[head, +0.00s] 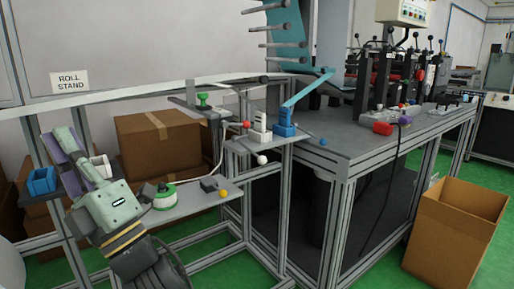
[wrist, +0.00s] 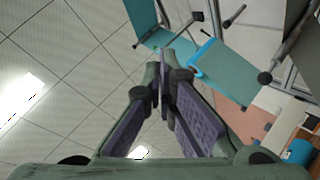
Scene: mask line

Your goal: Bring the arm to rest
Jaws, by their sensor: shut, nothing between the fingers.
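My gripper (head: 62,142) is at the left of the head view, in front of the roll stand's frame. Its purple-padded fingers point up and nothing is held. In the wrist view my gripper (wrist: 164,82) has its fingertips together, with the ceiling behind them. My arm is folded at the lower left of the head view and hides part of the stand's lower shelf.
A blue bin (head: 41,182) sits beside my gripper. A grey shelf (head: 190,207) with small knobs lies to the right. Cardboard boxes (head: 160,142) stand behind. The machine bench (head: 350,150) and an open carton (head: 455,235) are further right. Green floor shows between.

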